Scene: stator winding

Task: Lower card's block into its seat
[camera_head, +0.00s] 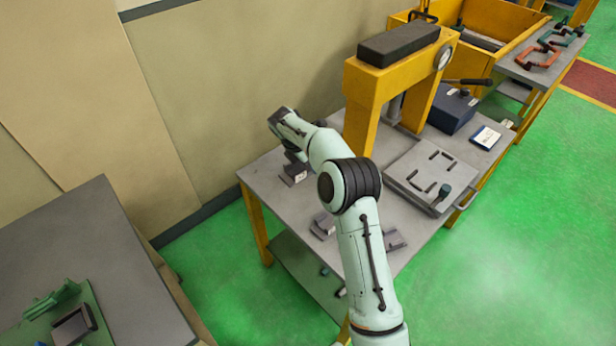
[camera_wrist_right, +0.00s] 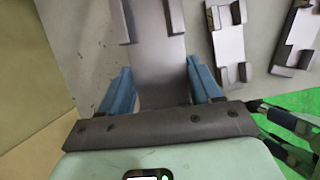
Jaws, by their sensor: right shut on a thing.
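My right gripper (camera_wrist_right: 160,88) has its two blue fingers on either side of a flat grey block (camera_wrist_right: 160,70), shut on it. The far part of the block lies between darker raised side pieces (camera_wrist_right: 174,16), which look like a seat. I cannot tell whether it rests on the bottom there. In the head view my right gripper (camera_head: 293,155) is above the left end of the grey table, partly hidden by its own wrist. A dark block with a small white label (camera_head: 294,174) shows just under it. My left gripper is not in view.
Two similar grey holders (camera_wrist_right: 229,42) (camera_wrist_right: 297,38) lie to the right in the wrist view. A yellow press (camera_head: 362,103) stands behind my arm. A grey plate with slots (camera_head: 432,172), a blue box (camera_head: 452,108) and a white card (camera_head: 486,137) occupy the table's right side.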

